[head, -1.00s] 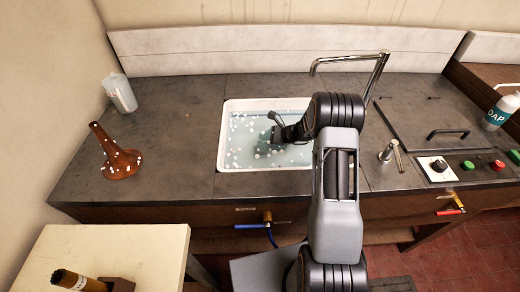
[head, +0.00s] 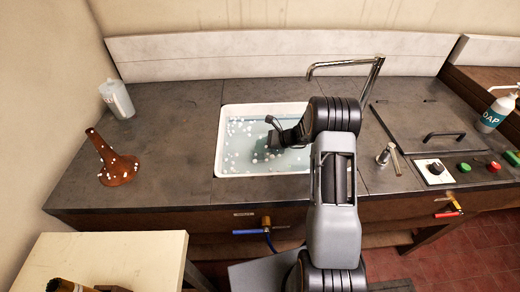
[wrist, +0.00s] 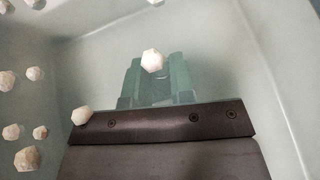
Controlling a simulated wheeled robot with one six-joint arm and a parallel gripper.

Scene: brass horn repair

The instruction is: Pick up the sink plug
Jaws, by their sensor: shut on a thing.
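The white sink (head: 221,150) is set in the dark counter and holds murky greenish water with white foam lumps (head: 240,155) floating on it. My gripper (head: 272,146) reaches down into the water near the middle of the sink. In the wrist view my gripper (wrist: 157,78) shows under the surface, its fingers tinted teal and close together. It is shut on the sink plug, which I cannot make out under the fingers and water.
A chrome faucet (head: 345,63) arches behind my arm. A soap bottle (head: 495,112), a lidded panel (head: 425,128) and control knobs are at right. A pale table (head: 120,258) is at front left.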

